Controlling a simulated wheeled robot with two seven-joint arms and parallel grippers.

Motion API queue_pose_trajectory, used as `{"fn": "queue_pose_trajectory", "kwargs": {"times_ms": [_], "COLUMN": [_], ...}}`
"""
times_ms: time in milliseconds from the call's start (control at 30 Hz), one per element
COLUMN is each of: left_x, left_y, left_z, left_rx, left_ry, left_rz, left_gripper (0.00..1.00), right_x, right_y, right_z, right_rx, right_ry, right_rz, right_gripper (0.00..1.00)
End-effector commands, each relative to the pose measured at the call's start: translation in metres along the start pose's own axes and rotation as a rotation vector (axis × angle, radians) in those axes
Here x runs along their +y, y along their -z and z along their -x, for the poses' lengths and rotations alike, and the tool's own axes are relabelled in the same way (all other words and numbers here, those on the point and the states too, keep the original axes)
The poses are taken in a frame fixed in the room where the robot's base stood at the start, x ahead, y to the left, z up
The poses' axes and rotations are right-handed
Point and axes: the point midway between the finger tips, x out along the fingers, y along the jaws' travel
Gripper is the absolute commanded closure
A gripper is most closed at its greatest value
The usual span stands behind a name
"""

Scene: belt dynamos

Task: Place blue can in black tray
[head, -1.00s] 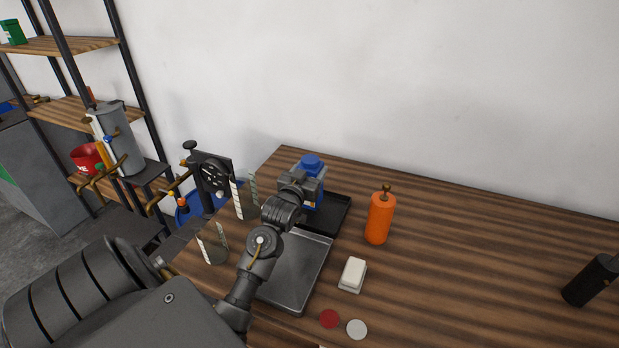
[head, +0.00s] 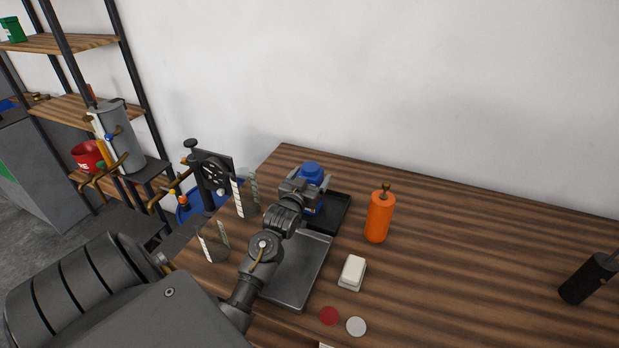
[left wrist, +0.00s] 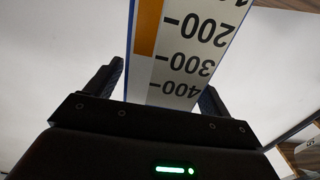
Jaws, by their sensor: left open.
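The blue can (head: 311,173) stands at the black tray (head: 338,208), near the tray's far left side. Its lower part is hidden by my left gripper (head: 306,196), so I cannot see whether its base touches the tray floor. The gripper is open, with its fingers at the can's sides. In the left wrist view the open fingers (left wrist: 160,85) stand either side of a white and orange scale face with blue edges (left wrist: 190,50); I cannot tell whether it is touched. My right gripper is in neither view.
A grey metal tray (head: 300,275) lies in front of the black one. An orange bottle (head: 378,218) stands to the right, with a white block (head: 352,272) and red and white discs nearby. A black bottle (head: 588,278) is far right. The table's right middle is clear.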

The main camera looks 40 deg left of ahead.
Motion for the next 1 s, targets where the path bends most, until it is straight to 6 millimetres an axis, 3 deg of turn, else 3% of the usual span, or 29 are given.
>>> {"fn": "queue_pose_trajectory", "kwargs": {"times_ms": [133, 233, 700, 1000], "left_x": [0.000, 0.000, 0.000, 0.000], "left_y": [0.003, 0.000, 0.001, 0.003], "left_z": [0.001, 0.014, 0.104, 0.120], "left_rx": [0.000, 0.000, -0.001, 0.001], "left_ry": [0.000, -0.001, 0.001, 0.001], "left_rz": [0.000, -0.001, 0.001, 0.001], "left_gripper": [0.18, 0.18, 0.18, 0.18], "right_x": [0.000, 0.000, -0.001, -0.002], "right_y": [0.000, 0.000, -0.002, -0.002], "right_z": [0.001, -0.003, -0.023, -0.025], "right_rx": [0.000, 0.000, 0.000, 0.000], "right_ry": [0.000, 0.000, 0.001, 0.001], "right_rz": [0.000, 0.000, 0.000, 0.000], "right_gripper": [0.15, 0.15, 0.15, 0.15]}}
